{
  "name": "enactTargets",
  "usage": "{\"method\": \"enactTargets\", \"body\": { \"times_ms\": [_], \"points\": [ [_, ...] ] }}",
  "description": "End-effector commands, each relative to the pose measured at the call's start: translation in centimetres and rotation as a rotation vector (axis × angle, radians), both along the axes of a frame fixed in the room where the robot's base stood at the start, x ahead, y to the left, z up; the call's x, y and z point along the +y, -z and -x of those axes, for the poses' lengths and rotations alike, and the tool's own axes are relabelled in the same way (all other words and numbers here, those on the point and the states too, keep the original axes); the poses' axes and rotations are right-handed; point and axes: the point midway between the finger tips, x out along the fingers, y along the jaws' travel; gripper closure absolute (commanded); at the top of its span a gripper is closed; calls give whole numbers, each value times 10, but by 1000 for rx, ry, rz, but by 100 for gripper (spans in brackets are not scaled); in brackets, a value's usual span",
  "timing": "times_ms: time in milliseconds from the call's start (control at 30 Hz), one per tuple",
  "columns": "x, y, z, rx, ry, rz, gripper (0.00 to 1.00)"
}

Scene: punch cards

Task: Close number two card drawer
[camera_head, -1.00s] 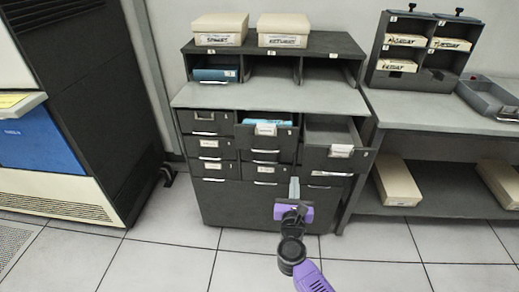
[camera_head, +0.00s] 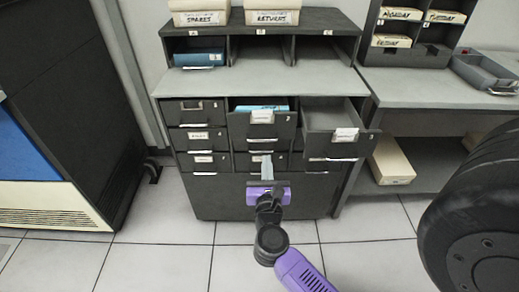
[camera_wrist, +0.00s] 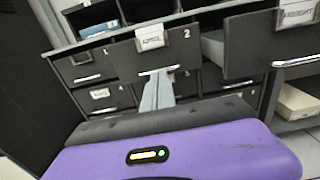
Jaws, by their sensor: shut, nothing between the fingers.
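The number two card drawer (camera_head: 262,127) is the top middle drawer of the dark cabinet. It is pulled partly out, and blue contents show inside. In the wrist view its front (camera_wrist: 185,55) bears a white label and the digit 2. My gripper (camera_head: 266,165) is shut and empty, just below and in front of this drawer. In the wrist view the grey fingers (camera_wrist: 157,92) point up toward the drawer's lower front edge; I cannot tell whether they touch it.
The top right drawer (camera_head: 335,147) is pulled farther out and looks empty. The top left drawer (camera_head: 192,112) is shut. A desk (camera_head: 420,97) with a box (camera_head: 391,160) on its lower shelf stands at right. Floor in front of the cabinet is clear.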

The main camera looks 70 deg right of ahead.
Motion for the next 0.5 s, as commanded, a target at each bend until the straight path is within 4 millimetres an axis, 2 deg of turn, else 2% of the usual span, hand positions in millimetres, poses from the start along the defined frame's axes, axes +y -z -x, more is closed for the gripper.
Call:
{"method": "enactTargets", "body": {
  "times_ms": [500],
  "points": [
    [-89, -1, -37, -2, 2, 0, 100]
  ]
}}
